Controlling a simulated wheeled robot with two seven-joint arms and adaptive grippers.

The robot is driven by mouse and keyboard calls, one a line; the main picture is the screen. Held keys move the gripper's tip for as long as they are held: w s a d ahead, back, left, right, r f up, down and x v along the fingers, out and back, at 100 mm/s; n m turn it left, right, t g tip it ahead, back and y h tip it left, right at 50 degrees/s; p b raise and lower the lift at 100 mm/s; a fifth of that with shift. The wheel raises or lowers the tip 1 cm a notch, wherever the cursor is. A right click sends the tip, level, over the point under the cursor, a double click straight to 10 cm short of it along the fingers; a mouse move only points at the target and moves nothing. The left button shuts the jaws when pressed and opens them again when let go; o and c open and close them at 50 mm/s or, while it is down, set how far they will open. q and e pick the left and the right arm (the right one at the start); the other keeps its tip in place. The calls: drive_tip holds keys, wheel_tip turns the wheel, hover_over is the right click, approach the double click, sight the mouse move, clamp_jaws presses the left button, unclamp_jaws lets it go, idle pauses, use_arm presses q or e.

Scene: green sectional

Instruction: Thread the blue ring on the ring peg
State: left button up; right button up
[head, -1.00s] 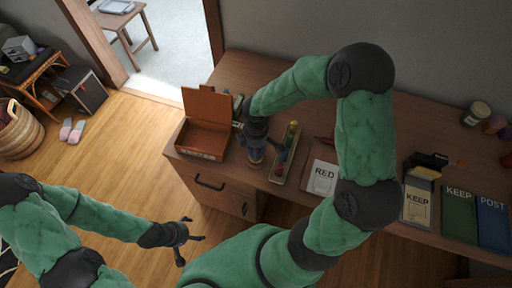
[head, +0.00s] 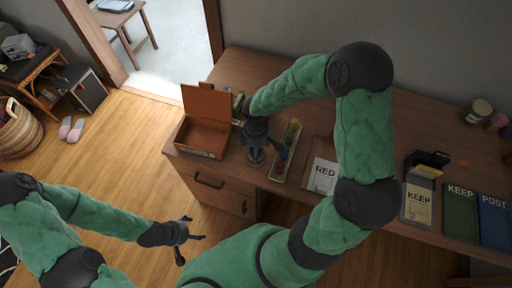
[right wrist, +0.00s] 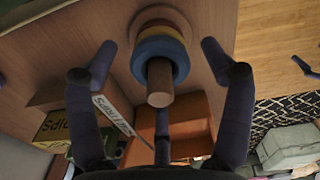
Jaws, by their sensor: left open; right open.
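In the right wrist view the ring peg is a wooden post (right wrist: 160,80) pointing toward the camera. The blue ring (right wrist: 142,56) is around the post, on top of a yellowish ring (right wrist: 160,30). My right gripper (right wrist: 158,53) is open, with its fingers spread on either side of the peg and apart from the blue ring. In the head view my right gripper (head: 256,150) is over the desk's front part and hides most of the peg. My left gripper (head: 188,233) is open and empty, in front of the desk above the floor.
An open orange-brown box (head: 203,136) stands left of the peg. A narrow tray (head: 279,176) with colored pieces lies close on the right.

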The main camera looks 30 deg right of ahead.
wheel_tip(320, 180, up, 12)
idle(0.6)
idle(0.5)
